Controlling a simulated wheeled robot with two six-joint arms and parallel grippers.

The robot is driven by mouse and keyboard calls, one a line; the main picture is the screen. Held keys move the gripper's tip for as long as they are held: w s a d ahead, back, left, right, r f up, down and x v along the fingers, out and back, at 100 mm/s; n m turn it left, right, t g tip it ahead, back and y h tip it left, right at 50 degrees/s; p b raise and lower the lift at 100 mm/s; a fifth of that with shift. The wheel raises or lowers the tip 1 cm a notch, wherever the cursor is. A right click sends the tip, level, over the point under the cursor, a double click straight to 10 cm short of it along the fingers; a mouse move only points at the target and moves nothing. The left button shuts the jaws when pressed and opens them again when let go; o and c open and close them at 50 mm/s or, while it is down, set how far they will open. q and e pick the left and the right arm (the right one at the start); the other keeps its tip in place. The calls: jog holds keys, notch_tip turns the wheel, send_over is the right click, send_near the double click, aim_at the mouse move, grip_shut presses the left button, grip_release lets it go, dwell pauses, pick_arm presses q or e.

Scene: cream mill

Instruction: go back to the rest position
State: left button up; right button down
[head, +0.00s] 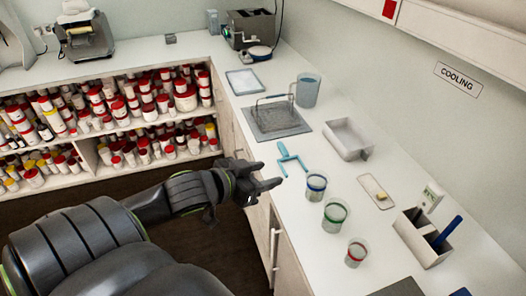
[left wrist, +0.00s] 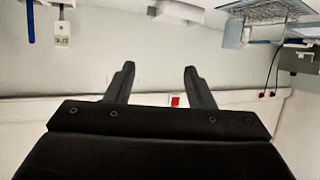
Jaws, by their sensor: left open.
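My left gripper (head: 272,175) is at the front edge of the white counter (head: 315,240), beside a light blue forked tool (head: 291,158) that lies on the counter. Its two fingers stand apart with nothing between them. In the left wrist view the gripper (left wrist: 158,80) is also open and empty, against a wall that appears upside down. My left arm reaches in from the lower left. My right gripper does not show in either view.
Beakers with blue (head: 316,187), green (head: 334,215) and red (head: 355,253) bands stand along the counter. Shelves of jars (head: 110,95) fill the left. The floor (head: 120,181) is clear.

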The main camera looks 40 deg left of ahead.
pick_arm(q)
jog(key=shift+f, duration=0.1)
dwell(0.3)
jog(key=w+a+f+n+g+y+b, duration=0.1)
jog(key=a+f+y, duration=0.1)
jog(key=a+f, duration=0.6)
jog(key=w+a+f+n+g+y, duration=0.1)
jog(key=w+a+f+n+y, duration=0.15)
jog(key=f, duration=0.85)
jog(key=s+a+f+g+b, duration=0.15)
jog(key=s+f, duration=0.25)
jog(key=f, duration=0.5)
jog(key=s+a+f+g, duration=0.2)
jog(key=s+f, duration=0.2)
jog(key=f, duration=0.6)
jog(key=s+d+f+g, duration=0.2)
jog(key=s+d+f, duration=0.1)
jog(key=s+f, duration=0.45)
jog(key=s+d+f+g, duration=0.2)
jog(key=s+f, duration=0.4)
jog(key=f, duration=0.3)
jog(key=s+d+f+g+h, duration=0.1)
jog(key=s+d+f, duration=0.3)
jog(key=s, duration=0.3)
jog(key=s+d+f+m+g+b, duration=0.1)
jog(key=s+d+f, duration=0.3)
jog(key=s+d, duration=0.2)
jog(key=shift+s+d+f+h, duration=0.2)
jog(key=shift+s+h, duration=0.15)
jog(key=shift+s, duration=0.5)
